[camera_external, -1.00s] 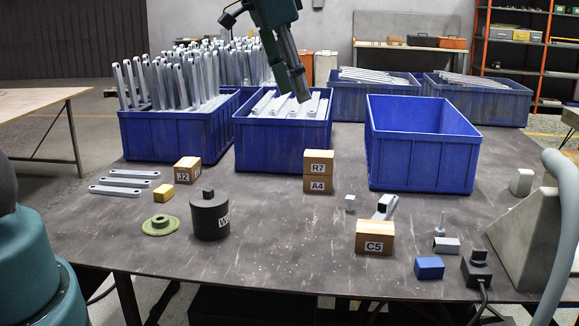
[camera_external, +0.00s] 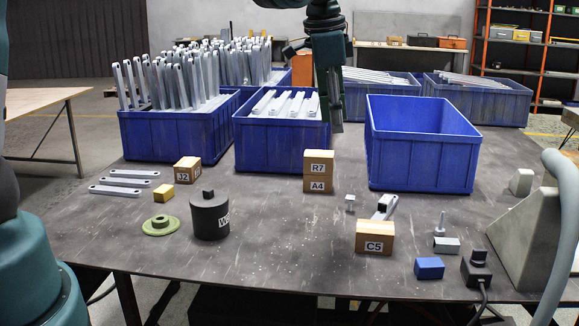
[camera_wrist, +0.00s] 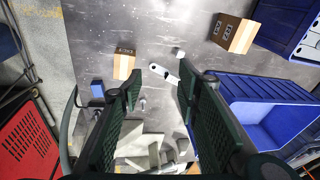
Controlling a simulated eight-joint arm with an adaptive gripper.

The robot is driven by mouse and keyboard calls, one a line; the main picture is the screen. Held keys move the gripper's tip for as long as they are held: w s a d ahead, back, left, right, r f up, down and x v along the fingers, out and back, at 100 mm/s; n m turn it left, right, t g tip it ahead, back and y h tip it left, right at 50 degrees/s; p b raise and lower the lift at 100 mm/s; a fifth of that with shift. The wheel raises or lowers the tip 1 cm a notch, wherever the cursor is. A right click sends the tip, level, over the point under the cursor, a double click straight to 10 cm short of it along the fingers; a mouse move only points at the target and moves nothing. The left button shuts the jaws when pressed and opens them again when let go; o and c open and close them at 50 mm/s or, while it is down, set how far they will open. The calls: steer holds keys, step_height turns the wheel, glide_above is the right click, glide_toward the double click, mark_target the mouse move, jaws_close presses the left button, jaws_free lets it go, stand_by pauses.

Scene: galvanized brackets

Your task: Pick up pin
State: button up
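A small grey pin (camera_external: 440,224) stands upright on a wider base at the right of the table, in front of the empty blue bin. In the wrist view, a small grey shape between the fingers (camera_wrist: 142,104) appears to be this pin, partly unclear. A second small light piece (camera_external: 350,203) stands near the table's middle; I cannot tell its exact shape. My gripper (camera_external: 336,128) hangs pointing down above the back of the table, between two blue bins and well away from the pin. In the wrist view my gripper (camera_wrist: 160,84) has its fingers apart, with nothing between them.
The empty blue bin (camera_external: 420,162) stands to the right of my gripper, and a bin of brackets (camera_external: 280,148) to its left. Stacked boxes R7 and A4 (camera_external: 318,170) stand in front. Box C5 (camera_external: 374,238), a bracket (camera_external: 386,208) and a blue block (camera_external: 429,268) lie near the pin.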

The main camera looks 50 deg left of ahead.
steer(key=w+a+f+m+g, duration=0.1)
steer(key=w+a+f+m, duration=0.1)
steer(key=w+f, duration=0.55)
steer(key=m+g, duration=0.1)
glide_above(350, 197)
step_height(350, 197, down, 12)
steer(key=shift+w+a+r+b, duration=0.15)
steer(key=shift+b, duration=0.3)
steer(key=shift+f+m, duration=0.2)
steer(key=shift+m, duration=0.1)
steer(key=shift+f+b, duration=0.3)
steer(key=shift+f, duration=1)
steer(key=shift+f, duration=0.1)
steer(key=shift+f+b, duration=0.8)
steer(key=shift+f, duration=1.7)
steer(key=shift+c, duration=0.5)
